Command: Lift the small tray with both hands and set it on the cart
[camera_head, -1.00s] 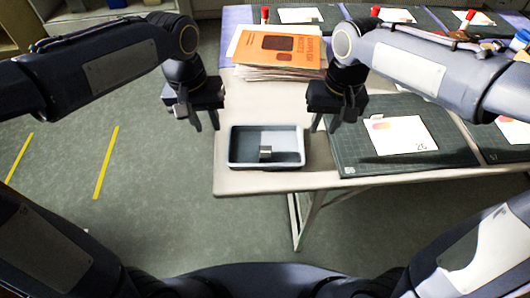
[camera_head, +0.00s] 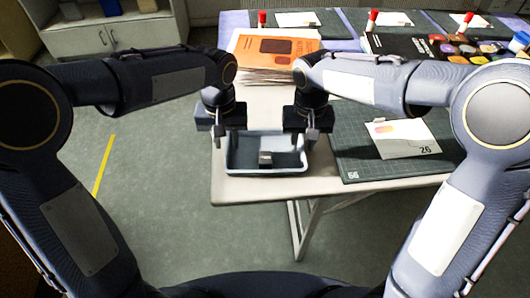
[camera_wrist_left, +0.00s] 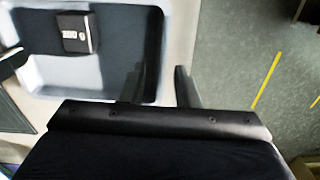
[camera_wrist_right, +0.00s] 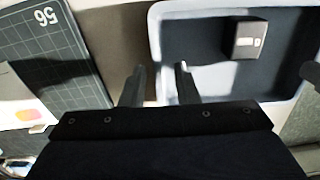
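The small tray (camera_head: 240,172) is a grey-white, dark-floored rectangle resting on the near left corner of the table. A small dark block with a light label (camera_head: 265,158) lies inside it. My left gripper (camera_head: 222,140) is at the tray's left end, and my right gripper (camera_head: 308,138) is at its right end. In the left wrist view, the open fingers (camera_wrist_left: 160,88) straddle the tray's end wall with gaps visible. In the right wrist view, the open fingers (camera_wrist_right: 158,86) likewise stand either side of the opposite wall. The cart is not identifiable in any view.
A dark green cutting mat (camera_head: 355,165) with a white card (camera_head: 405,138) lies right of the tray. A stack of papers with an orange cover (camera_head: 275,48) sits behind it. Open floor (camera_head: 160,210) lies left of the table.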

